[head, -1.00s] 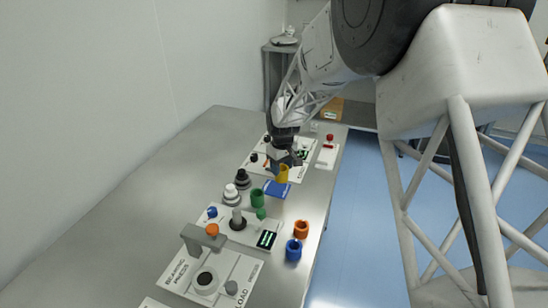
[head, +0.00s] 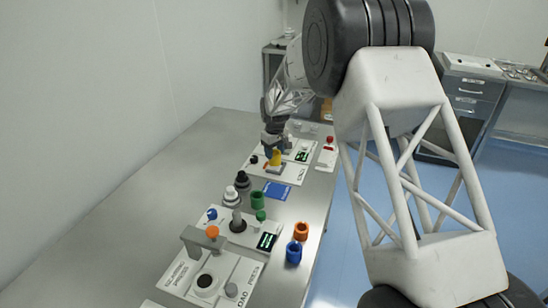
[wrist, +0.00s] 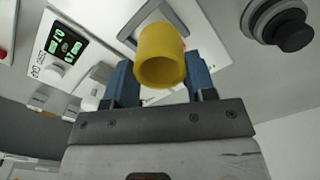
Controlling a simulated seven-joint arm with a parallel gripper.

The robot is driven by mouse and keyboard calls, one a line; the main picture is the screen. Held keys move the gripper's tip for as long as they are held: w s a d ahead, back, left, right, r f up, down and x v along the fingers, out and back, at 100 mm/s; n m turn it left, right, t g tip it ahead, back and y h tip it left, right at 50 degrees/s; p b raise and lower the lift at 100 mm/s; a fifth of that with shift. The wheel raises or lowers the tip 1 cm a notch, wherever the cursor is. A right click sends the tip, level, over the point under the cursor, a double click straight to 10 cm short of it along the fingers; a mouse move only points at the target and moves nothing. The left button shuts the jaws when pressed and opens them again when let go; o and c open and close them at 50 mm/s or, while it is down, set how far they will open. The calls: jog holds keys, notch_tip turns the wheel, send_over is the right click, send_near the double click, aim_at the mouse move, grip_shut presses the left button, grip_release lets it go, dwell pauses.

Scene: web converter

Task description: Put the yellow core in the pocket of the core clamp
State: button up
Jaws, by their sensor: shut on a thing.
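The yellow core (head: 275,160) is a short hollow cylinder held at the end of my gripper (head: 274,152). In the wrist view the yellow core (wrist: 161,55) sits between the two blue fingers of my gripper (wrist: 159,66), its open end facing the camera. The core is in front of a white panel (head: 290,171); in the head view I cannot tell whether it touches the panel. A grey angular piece (wrist: 184,14) on the panel, perhaps the core clamp, shows behind the core in the wrist view. The core partly hides it, and its pocket is not clear.
A blue pad (head: 277,191) lies empty nearer the camera. Green (head: 257,200), orange (head: 301,231) and blue (head: 294,252) cores stand around it. A black-topped knob (wrist: 284,28) is beside the panel. A lit green display (wrist: 66,45) is on the other side.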

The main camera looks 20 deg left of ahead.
jog(key=shift+w+a, duration=0.4)
jog(key=shift+w, duration=0.2)
jog(key=shift+f, duration=0.1)
jog(key=shift+f, duration=1.7)
jog(key=shift+f, duration=0.1)
jog(key=o, duration=0.9)
jog(key=shift+c, duration=0.2)
notch_tip(320, 180, up, 12)
jog(key=shift+d, duration=0.15)
